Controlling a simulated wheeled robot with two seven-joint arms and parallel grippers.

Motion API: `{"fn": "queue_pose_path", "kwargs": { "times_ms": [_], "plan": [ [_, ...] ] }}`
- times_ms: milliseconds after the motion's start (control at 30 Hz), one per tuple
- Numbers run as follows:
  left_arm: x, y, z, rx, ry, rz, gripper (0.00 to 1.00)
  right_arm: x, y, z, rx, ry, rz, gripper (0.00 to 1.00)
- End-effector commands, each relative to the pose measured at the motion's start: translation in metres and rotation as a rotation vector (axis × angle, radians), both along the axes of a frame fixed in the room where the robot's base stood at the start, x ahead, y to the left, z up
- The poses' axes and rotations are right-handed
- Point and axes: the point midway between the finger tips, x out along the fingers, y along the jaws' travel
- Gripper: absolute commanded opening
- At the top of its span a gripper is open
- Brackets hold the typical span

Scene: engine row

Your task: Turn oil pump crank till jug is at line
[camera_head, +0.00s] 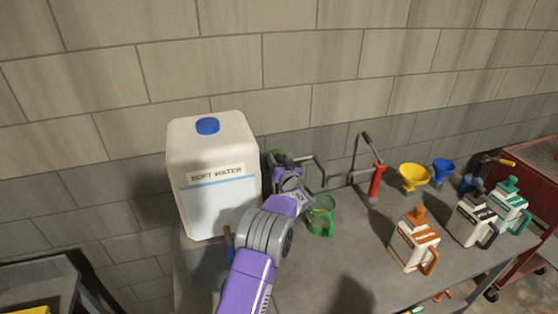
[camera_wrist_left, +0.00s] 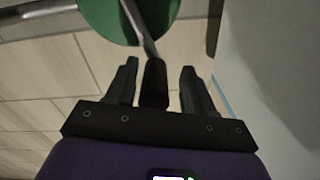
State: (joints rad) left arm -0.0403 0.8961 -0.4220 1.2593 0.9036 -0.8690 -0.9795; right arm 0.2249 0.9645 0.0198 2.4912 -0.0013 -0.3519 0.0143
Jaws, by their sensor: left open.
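The oil pump shows as a green body (camera_wrist_left: 125,12) at the top of the left wrist view. Its metal crank arm (camera_wrist_left: 140,30) ends in a black handle (camera_wrist_left: 154,85). My left gripper (camera_wrist_left: 159,68) is open, with the handle between its fingers and gaps visible on both sides. In the head view my left gripper (camera_head: 290,178) reaches over the bench and largely hides the pump (camera_head: 278,157). A grey pipe (camera_head: 318,165) stands right of the gripper. The clear jug with green trim (camera_head: 322,215) stands below it; its oil level and line are too small to tell. My right gripper is out of view.
A large white water container (camera_head: 205,175) stands close left of my arm. A block wall (camera_head: 330,60) is behind.

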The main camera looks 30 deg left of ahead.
Motion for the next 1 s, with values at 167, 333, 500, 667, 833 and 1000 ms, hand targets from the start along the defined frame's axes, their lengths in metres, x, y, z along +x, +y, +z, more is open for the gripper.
{"fn": "queue_pose_path", "kwargs": {
  "times_ms": [167, 333, 500, 667, 833, 1000],
  "plan": [
    [0.0002, -0.0003, -0.0011, 0.0, 0.002, -0.001, 0.53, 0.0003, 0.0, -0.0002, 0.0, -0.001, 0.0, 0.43],
    [0.0, -0.0003, -0.0011, 0.0, 0.002, -0.001, 0.31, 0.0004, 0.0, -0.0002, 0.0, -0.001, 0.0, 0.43],
    [-0.0001, -0.0002, -0.0009, -0.001, 0.001, 0.0, 0.05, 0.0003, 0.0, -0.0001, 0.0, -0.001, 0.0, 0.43],
    [0.0, -0.0002, -0.0007, 0.0, 0.0, 0.0, 0.0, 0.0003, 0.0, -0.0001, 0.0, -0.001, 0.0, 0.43],
    [-0.0002, 0.0, -0.0007, -0.002, -0.002, 0.0, 0.0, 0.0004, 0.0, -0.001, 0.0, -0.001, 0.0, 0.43],
    [-0.0021, 0.0017, -0.0031, -0.026, -0.03, 0.0, 0.0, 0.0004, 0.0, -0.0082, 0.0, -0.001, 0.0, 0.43]
  ]
}}
